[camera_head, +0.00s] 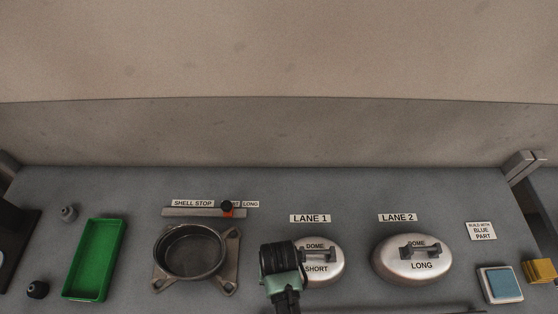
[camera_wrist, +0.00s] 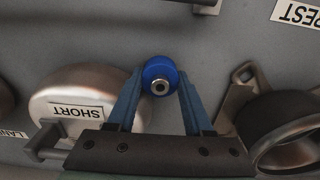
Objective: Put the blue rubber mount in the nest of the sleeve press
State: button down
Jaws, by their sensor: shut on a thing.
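The blue rubber mount (camera_wrist: 159,76) is a round blue piece with a metal centre, held between the fingertips of my gripper (camera_wrist: 160,88) in the wrist view. The fingers are shut on it, and the grey bench shows beyond it. In the head view my gripper (camera_head: 283,287) is in front of the bench, overlapping the left side of the short dome; the mount is hidden there. I cannot clearly identify the sleeve press or its nest; a dark object (camera_head: 14,240) stands partly cut off at the left edge.
A green tray (camera_head: 120,257) and a round metal shell (camera_head: 188,282) lie left of my gripper. Small dark parts (camera_head: 38,289) sit by the tray.

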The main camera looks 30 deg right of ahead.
jog(key=shift+f, duration=0.45)
jog(key=c, duration=0.6)
grip_release()
jog(key=shift+f, duration=0.15)
notch_tip(320, 180, up, 12)
jog(key=shift+r, duration=0.2)
